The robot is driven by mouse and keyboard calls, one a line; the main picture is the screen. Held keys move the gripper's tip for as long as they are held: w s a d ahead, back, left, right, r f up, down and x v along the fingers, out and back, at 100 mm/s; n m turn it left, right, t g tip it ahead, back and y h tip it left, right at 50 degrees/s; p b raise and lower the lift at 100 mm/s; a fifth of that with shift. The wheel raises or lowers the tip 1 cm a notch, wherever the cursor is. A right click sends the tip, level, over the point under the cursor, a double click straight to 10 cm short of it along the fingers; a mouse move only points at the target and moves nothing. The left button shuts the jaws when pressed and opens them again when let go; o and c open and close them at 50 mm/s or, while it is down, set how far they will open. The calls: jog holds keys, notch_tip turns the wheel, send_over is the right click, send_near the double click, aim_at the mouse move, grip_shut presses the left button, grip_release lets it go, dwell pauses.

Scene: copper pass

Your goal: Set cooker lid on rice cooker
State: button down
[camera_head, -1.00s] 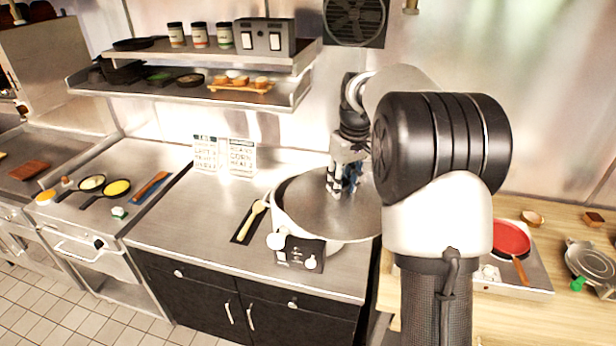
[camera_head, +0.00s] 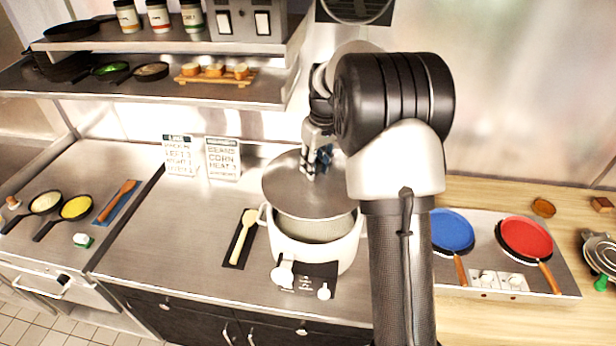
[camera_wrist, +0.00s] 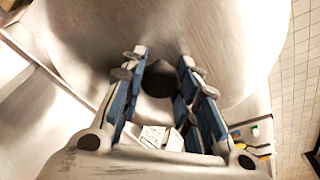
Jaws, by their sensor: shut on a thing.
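The cooker lid (camera_head: 290,190) is a round grey metal disc with a dark knob (camera_wrist: 158,80). My gripper (camera_head: 317,168) is shut on the lid's knob from above. The lid is tilted and sits over the rice cooker (camera_head: 345,250), a white round pot with side handles and a dark front panel. The front part of the cooker's inside shows below the lid's near edge, so the lid is apart from the front rim. My arm hides the cooker's right side. In the wrist view the lid (camera_wrist: 220,40) fills the upper middle, and both blue-padded fingers flank the knob.
A dark rest with a wooden spoon (camera_head: 240,240) lies left of the cooker. Two recipe cards (camera_head: 222,158) stand behind it. A metal shelf (camera_head: 270,92) hangs at upper left. Blue (camera_head: 452,232) and red (camera_head: 525,240) pans sit on a hob at right.

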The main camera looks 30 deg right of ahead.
notch_tip(320, 180, down, 12)
jog(key=shift+w, duration=0.15)
dwell(0.3)
jog(key=shift+f, duration=0.15)
jog(key=shift+w+d+f+b, duration=0.1)
jog(key=shift+f+b, duration=0.35)
jog(key=c, duration=1.2)
grip_release()
jog(key=shift+r, duration=0.1)
